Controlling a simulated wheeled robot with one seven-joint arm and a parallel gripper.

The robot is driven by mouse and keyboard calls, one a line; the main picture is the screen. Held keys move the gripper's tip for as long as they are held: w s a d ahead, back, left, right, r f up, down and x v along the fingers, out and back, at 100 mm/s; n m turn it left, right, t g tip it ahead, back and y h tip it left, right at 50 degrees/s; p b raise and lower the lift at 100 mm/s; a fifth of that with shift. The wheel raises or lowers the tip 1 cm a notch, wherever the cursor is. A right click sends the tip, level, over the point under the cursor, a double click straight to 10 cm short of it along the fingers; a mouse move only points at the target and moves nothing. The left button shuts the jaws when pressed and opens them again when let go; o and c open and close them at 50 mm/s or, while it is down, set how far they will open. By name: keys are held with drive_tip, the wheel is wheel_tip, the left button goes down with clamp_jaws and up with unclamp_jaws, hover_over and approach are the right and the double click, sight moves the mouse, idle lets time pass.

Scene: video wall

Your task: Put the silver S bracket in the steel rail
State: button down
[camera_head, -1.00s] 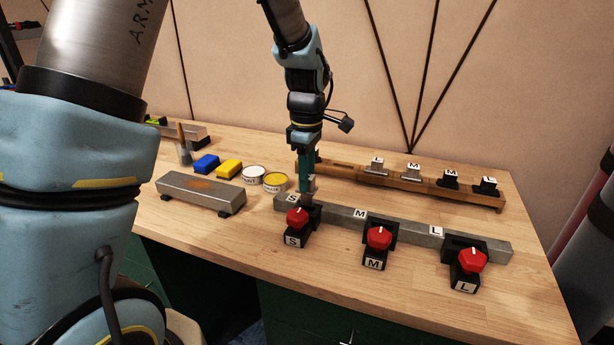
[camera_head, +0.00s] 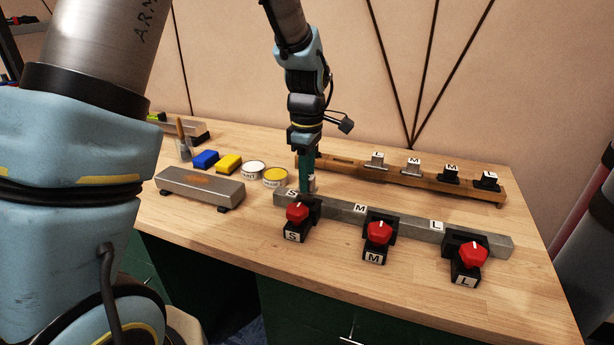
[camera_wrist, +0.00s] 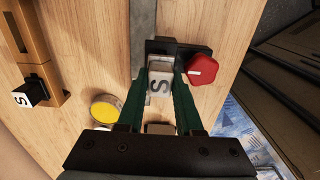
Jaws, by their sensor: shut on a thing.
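The steel rail (camera_head: 402,227) lies along the bench, with labels S, M and L and a red-knobbed clamp beside each label. My gripper (camera_head: 306,190) points down over the S end of the rail, beside the S clamp (camera_head: 294,222). In the wrist view, its green fingers (camera_wrist: 162,76) are shut on the silver S bracket (camera_wrist: 160,68), against the black jaw of the S clamp (camera_wrist: 178,47). In the head view, the fingers hide most of the bracket. I cannot tell whether it is fully seated in the rail.
A wooden rack (camera_head: 340,170) behind the rail holds silver and black brackets. The bench front is clear.

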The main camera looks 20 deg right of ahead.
drive_tip(key=shift+f, duration=0.15)
drive_tip(key=shift+f+b, duration=0.3)
drive_tip(key=shift+f, duration=0.3)
drive_tip(key=shift+f+b, duration=0.35)
drive_tip(key=shift+f, duration=0.4)
idle(0.5)
drive_tip(key=shift+c, duration=0.2)
unclamp_jaws()
drive_tip(key=shift+a+f, duration=0.1)
idle(0.4)
drive_tip(key=shift+s, duration=0.1)
drive_tip(key=shift+c, duration=0.3)
